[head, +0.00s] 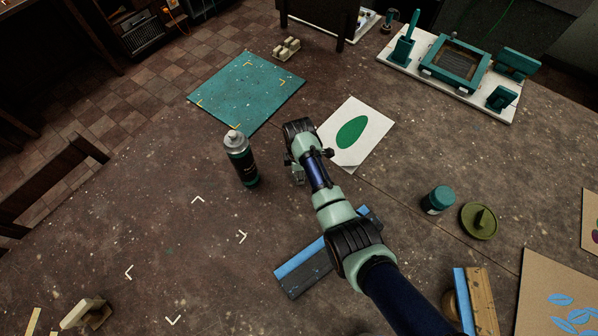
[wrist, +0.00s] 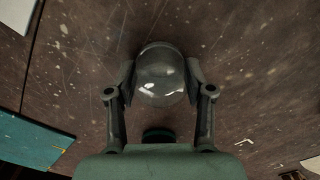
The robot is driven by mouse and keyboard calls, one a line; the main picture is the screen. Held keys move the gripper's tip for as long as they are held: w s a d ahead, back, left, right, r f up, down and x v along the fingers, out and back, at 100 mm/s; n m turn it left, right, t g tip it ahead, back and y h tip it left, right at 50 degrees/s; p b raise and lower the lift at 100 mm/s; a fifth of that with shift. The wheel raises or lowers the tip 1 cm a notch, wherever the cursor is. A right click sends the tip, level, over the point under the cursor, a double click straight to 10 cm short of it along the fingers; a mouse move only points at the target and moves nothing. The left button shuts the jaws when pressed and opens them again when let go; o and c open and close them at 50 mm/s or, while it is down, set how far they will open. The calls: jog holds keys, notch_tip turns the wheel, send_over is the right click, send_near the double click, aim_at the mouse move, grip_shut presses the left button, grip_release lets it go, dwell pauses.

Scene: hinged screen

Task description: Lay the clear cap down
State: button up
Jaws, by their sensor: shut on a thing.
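The clear cap (wrist: 161,76) is a see-through, rounded cup between the two fingers of my gripper (wrist: 160,82) in the wrist view. The fingers press on its left and right sides, above the brown table. In the head view my gripper (head: 296,171) is over the table, just right of the spray can, and the arm largely hides the cap. The dark spray can (head: 243,164) stands upright with its pale top and nozzle bare.
White corner marks (head: 242,236) bound a clear patch at the front left. A teal cutting mat (head: 235,88) and a white sheet with a green oval (head: 352,131) lie behind. A teal jar (head: 438,200) and an olive lid (head: 480,221) are at right.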

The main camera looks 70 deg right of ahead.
jog(key=shift+f, duration=0.1)
jog(key=o, duration=1.3)
notch_tip(320, 180, up, 12)
jog(key=shift+r+p, duration=0.2)
jog(key=shift+p, duration=1.05)
